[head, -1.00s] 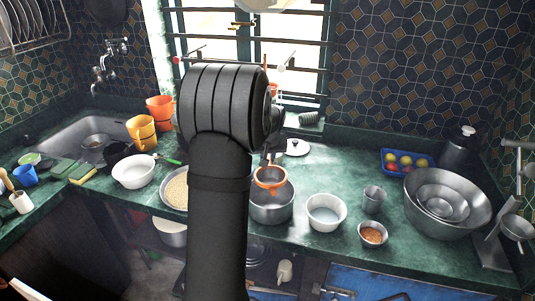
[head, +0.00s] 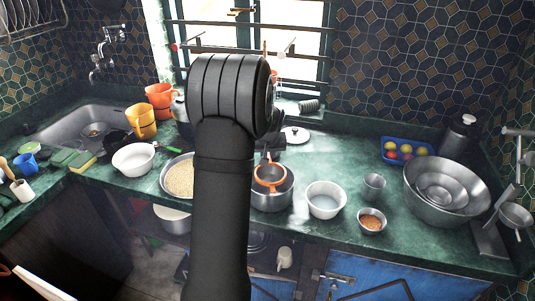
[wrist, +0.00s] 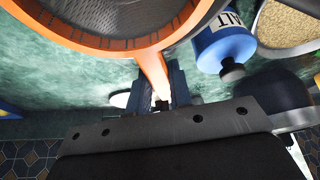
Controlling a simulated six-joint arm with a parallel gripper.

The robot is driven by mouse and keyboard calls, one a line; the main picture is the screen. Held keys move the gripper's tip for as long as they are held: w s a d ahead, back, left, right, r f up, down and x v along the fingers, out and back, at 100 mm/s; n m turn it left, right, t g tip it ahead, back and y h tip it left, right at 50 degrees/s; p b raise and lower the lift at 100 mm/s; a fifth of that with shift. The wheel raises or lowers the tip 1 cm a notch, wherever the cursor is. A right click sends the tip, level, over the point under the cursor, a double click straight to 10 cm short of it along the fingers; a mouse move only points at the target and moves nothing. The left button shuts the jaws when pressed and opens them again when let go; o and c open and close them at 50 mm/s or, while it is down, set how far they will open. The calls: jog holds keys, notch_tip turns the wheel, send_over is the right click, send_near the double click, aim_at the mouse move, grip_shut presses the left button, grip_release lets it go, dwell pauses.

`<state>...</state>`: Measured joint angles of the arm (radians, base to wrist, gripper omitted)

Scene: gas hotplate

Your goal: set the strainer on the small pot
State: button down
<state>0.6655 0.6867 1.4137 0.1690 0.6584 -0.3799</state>
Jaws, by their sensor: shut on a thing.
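The strainer has an orange rim and handle and a dark mesh bowl. In the wrist view the strainer (wrist: 165,35) fills the top left, and its handle runs down between my fingers. My gripper (wrist: 160,92) is shut on that handle. In the head view the strainer (head: 271,187) is over the small steel pot (head: 272,204), within its outline. Whether it touches the pot rim I cannot tell. My gripper (head: 270,152) is just behind the pot, partly hidden by my arm.
A blue salt container (wrist: 222,42) stands close beside the handle in the wrist view. A pan of grain (head: 179,178) is left of the pot, partly behind my arm. A white bowl (head: 325,200) is close on the right. A lid (head: 295,135) lies behind.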

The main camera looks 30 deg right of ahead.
aim_at(270, 175)
jog(key=shift+f, duration=0.55)
jog(key=c, duration=1.2)
grip_release()
jog(key=shift+c, duration=0.2)
jog(key=shift+r, duration=0.1)
jog(key=v, duration=1.7)
jog(key=shift+s, duration=0.1)
jog(key=x, duration=1.7)
jog(key=shift+r, duration=0.1)
